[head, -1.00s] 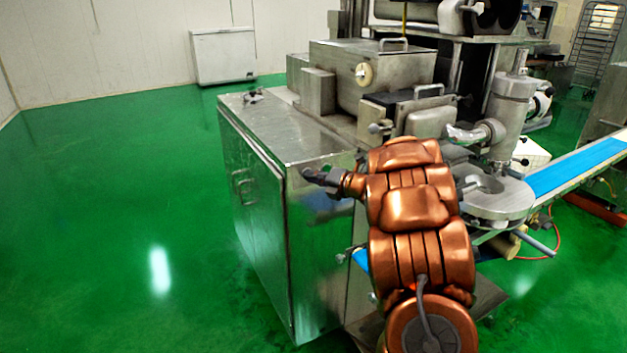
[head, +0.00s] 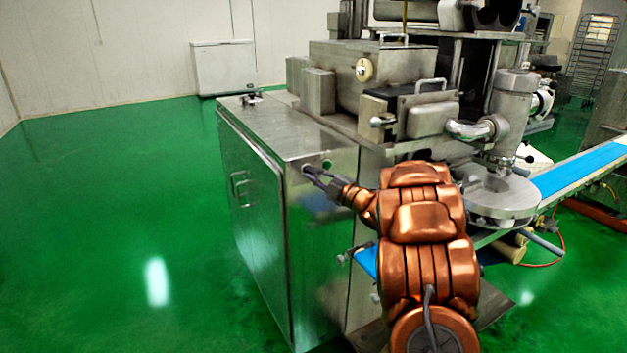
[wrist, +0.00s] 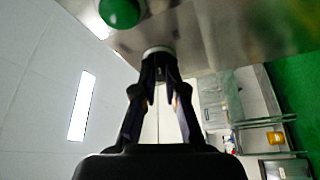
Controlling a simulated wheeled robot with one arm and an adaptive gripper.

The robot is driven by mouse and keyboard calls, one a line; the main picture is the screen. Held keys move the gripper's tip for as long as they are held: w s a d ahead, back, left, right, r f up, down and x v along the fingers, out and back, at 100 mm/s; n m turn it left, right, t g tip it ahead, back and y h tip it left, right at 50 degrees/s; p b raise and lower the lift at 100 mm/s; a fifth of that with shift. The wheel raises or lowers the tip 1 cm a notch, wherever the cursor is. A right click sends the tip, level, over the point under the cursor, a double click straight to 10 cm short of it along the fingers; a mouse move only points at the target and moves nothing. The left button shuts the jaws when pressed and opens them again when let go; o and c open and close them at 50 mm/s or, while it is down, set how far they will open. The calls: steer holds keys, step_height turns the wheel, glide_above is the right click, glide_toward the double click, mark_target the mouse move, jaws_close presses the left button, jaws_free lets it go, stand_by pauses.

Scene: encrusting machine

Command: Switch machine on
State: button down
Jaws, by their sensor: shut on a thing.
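The encrusting machine (head: 325,235) is a steel cabinet with metal parts on top. My gripper (head: 308,170) is at the upper part of its narrow panel, near the top edge. In the wrist view my gripper (wrist: 160,62) has its fingertips closed together on a small knob with a pale round collar (wrist: 158,50) on the steel panel. The fingers hide most of the knob, so its turn position cannot be told. A green round button (wrist: 119,12) sits on the same panel beside the knob, apart from the fingers.
A conveyor with a blue belt (head: 575,168) runs off to the right of the machine. A white chest (head: 224,67) stands by the far wall. The green floor (head: 110,220) left of the machine is clear. A wire rack (head: 592,55) stands at the back right.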

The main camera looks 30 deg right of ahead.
steer(key=m+t+b, duration=0.1)
steer(key=m, duration=0.2)
steer(key=m+t+h, duration=0.1)
steer(key=m, duration=0.2)
steer(key=shift+a+f+h+b, duration=0.1)
steer(key=shift+f+h+b, duration=0.1)
steer(key=shift+h+b, duration=0.15)
steer(key=shift+m, duration=0.3)
steer(key=c, duration=1.2)
jaws_free()
steer(key=shift+c, duration=0.2)
steer(key=v, duration=1.2)
